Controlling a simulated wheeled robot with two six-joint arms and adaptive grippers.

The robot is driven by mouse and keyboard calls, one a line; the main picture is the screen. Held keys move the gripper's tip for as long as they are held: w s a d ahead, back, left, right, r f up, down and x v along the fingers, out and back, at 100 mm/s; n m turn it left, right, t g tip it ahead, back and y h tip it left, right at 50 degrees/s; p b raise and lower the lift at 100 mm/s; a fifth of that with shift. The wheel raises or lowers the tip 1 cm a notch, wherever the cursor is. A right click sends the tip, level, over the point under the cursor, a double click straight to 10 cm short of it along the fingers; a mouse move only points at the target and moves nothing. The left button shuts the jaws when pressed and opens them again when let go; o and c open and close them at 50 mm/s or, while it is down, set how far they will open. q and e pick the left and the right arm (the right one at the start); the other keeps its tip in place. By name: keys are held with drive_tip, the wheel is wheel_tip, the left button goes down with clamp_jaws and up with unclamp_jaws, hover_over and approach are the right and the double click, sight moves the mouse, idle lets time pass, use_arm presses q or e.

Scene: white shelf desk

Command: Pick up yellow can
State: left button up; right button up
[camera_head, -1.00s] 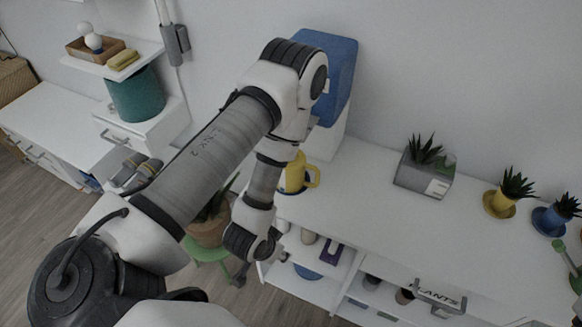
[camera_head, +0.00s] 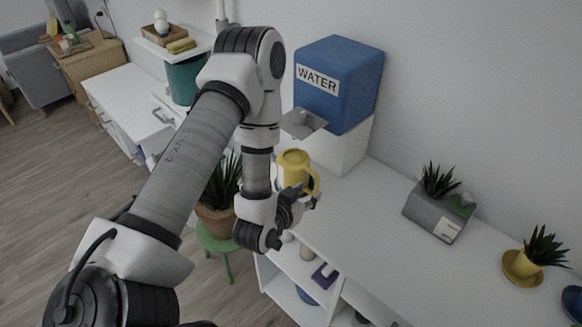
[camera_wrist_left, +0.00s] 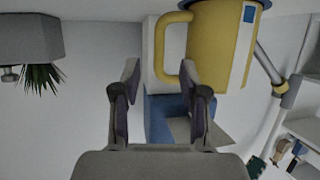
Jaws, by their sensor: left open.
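The yellow can (camera_head: 293,165) has a yellow lid and a side handle. It stands on the white shelf desk in front of the water dispenser in the head view. My left gripper (camera_head: 303,197) is in front of it, at the desk's near left edge. In the left wrist view the can (camera_wrist_left: 222,45) appears at the top, with its handle at its left side. The open fingers (camera_wrist_left: 162,85) are apart, with the handle just beyond the tips. Nothing is between the fingers. My right gripper is not in view.
A blue water dispenser (camera_head: 338,82) stands on a white block (camera_head: 340,145) behind the can. A grey planter (camera_head: 435,214) and a yellow plant pot (camera_head: 522,266) stand to the right. A potted plant (camera_head: 216,221) on a green stool is left of the desk. The desk top between is clear.

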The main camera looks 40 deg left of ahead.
sight(316, 186)
use_arm(q)
drive_tip(key=p+x, duration=0.1)
drive_tip(key=x, duration=0.5)
drive_tip(key=shift+w+r+p, duration=0.15)
drive_tip(key=shift+w+p, duration=0.1)
drive_tip(key=shift+p, duration=0.05)
clamp_jaws()
